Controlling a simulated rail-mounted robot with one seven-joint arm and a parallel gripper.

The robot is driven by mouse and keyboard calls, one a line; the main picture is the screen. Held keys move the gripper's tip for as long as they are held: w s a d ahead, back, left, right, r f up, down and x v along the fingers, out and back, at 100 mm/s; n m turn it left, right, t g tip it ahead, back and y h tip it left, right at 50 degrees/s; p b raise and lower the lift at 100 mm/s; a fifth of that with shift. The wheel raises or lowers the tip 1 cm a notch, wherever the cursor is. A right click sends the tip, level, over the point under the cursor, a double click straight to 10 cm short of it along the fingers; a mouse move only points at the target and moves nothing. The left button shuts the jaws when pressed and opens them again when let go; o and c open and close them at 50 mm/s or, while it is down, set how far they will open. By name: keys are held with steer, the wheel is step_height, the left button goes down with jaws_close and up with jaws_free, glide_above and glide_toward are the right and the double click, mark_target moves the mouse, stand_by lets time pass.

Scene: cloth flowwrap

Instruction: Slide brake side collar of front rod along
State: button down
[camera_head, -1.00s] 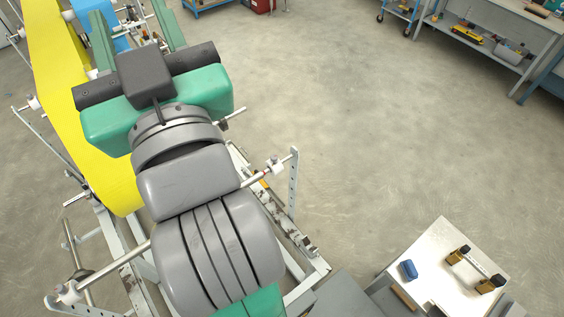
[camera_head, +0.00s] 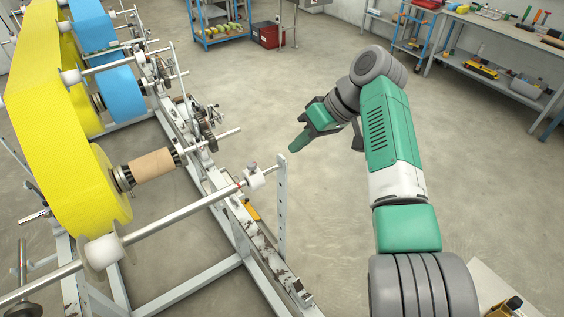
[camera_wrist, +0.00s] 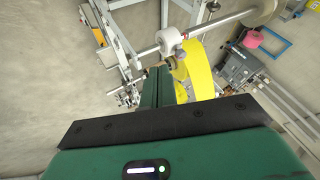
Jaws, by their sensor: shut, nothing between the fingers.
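The front rod (camera_head: 185,212) is a bare metal bar running from lower left up to a white slotted upright. A white collar (camera_head: 256,178) with a small knob sits on it close to the upright. A second white collar (camera_head: 104,250) with a thin disc sits further left; I cannot tell which is brake side. My gripper (camera_head: 295,147) is shut and empty, right of the upright and apart from the collar.
The slotted upright (camera_head: 282,205) stands between my gripper and the rod. Yellow web (camera_head: 50,130), a brown core (camera_head: 151,164) and a blue web (camera_head: 95,35) are on the machine at left. Open floor (camera_head: 290,85) lies behind my gripper. A workbench (camera_head: 500,45) stands far right.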

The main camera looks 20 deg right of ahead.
mark_target(253, 179)
steer(key=b+x, duration=0.1)
steer(key=x, duration=0.8)
steer(key=shift+w+a+f, duration=0.1)
steer(key=shift+a+f, duration=0.1)
steer(key=shift+f, duration=0.05)
